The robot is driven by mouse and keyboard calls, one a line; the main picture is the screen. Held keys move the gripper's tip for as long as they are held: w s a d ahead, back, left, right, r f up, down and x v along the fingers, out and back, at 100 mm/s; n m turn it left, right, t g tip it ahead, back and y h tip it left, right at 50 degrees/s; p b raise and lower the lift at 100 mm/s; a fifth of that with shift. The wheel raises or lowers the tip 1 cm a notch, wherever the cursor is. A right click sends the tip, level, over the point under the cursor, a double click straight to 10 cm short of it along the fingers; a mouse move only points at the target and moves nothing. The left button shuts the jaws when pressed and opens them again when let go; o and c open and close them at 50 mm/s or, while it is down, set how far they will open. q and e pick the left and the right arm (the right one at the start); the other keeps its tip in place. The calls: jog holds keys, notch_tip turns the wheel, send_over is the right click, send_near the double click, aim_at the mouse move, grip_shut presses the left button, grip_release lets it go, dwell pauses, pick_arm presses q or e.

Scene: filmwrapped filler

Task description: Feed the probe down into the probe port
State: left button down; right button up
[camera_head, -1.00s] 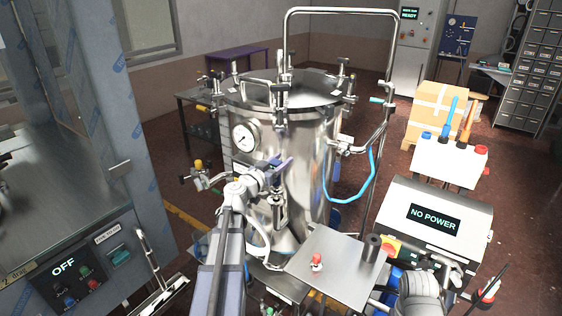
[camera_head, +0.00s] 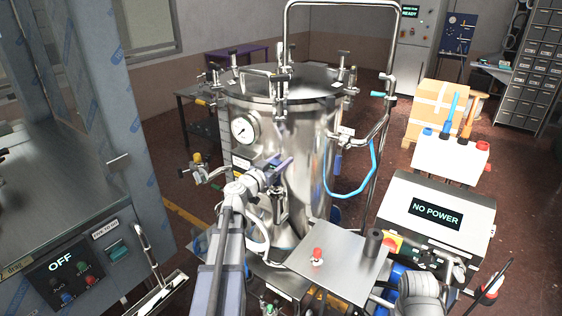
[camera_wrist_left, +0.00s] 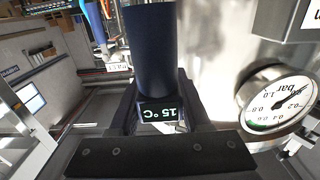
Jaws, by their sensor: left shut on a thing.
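My left gripper (camera_head: 282,168) is in front of the steel vessel (camera_head: 308,150), below and right of its gauge. In the left wrist view, the gripper (camera_wrist_left: 165,118) is shut on a dark cylindrical body, likely the probe (camera_wrist_left: 150,50), with a lit display reading 15 °C. In the head view the gripper hides most of it, and its lower end is not clear. I cannot pick out the probe port for certain; several fittings stand on the vessel's lid (camera_head: 310,85).
A pressure gauge (camera_head: 243,128) sits on the vessel's side. A small metal table (camera_head: 335,265) holds a red-topped item (camera_head: 317,255) and a dark cylinder (camera_head: 373,242). A console (camera_head: 436,215) reads NO POWER. A steel tube frame (camera_head: 392,50) and a blue hose (camera_head: 370,170) flank the vessel.

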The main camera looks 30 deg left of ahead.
pick_arm(q)
jog(key=shift+f+b, duration=0.45)
jog(key=shift+b, duration=0.05)
jog(key=shift+f, duration=0.15)
dwell(0.7)
jog(key=shift+c, duration=1.4)
grip_release()
jog(key=s, duration=0.8)
jog(key=shift+a, duration=0.3)
